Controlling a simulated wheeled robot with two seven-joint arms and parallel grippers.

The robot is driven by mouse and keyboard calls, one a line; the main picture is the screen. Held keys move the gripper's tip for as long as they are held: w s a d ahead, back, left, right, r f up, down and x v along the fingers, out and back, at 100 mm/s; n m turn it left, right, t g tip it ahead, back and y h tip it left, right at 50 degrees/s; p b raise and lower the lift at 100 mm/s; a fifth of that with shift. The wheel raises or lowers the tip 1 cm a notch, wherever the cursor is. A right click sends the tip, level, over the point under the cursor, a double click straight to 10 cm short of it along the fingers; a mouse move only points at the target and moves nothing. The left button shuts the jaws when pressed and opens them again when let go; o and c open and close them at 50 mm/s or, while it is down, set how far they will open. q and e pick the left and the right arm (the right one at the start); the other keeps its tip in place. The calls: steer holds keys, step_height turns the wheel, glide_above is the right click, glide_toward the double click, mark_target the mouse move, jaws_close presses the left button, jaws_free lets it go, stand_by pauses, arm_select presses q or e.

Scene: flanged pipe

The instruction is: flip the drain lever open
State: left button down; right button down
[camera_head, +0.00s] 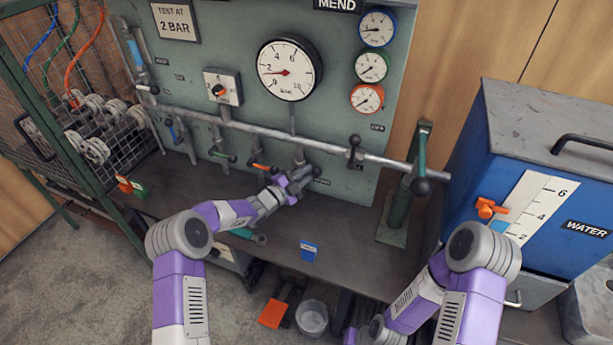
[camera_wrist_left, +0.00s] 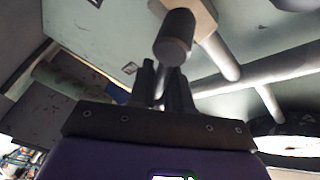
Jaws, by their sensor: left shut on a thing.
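My left gripper (camera_head: 291,189) is at the lower middle of the green panel, by the foot of the short pipe below the large gauge. A dark lever end (camera_head: 316,171) shows just beyond it; I take this to be the drain lever, though no label there can be read. In the left wrist view a dark round-ended handle (camera_wrist_left: 174,42) stands close ahead of the fingers (camera_wrist_left: 162,88). The fingers are close together on a thin part of the lever, mostly hidden between them. My right arm shows at the lower right, but its gripper is out of view.
A long grey pipe (camera_head: 245,127) crosses the panel, with a green lever (camera_head: 222,154) and an orange lever (camera_head: 262,167) left of my gripper. A blue water tank (camera_head: 525,215) stands right. A blue card (camera_head: 308,251) lies on the bench; a bucket (camera_head: 312,318) stands below.

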arm_select(q)
steer(key=shift+a+r+n, duration=0.1)
steer(key=shift+r+n, duration=0.05)
steer(key=shift+n, duration=0.25)
steer(key=c, duration=1.1)
jaws_free()
steer(key=shift+r, duration=0.1)
steer(key=shift+c, duration=0.2)
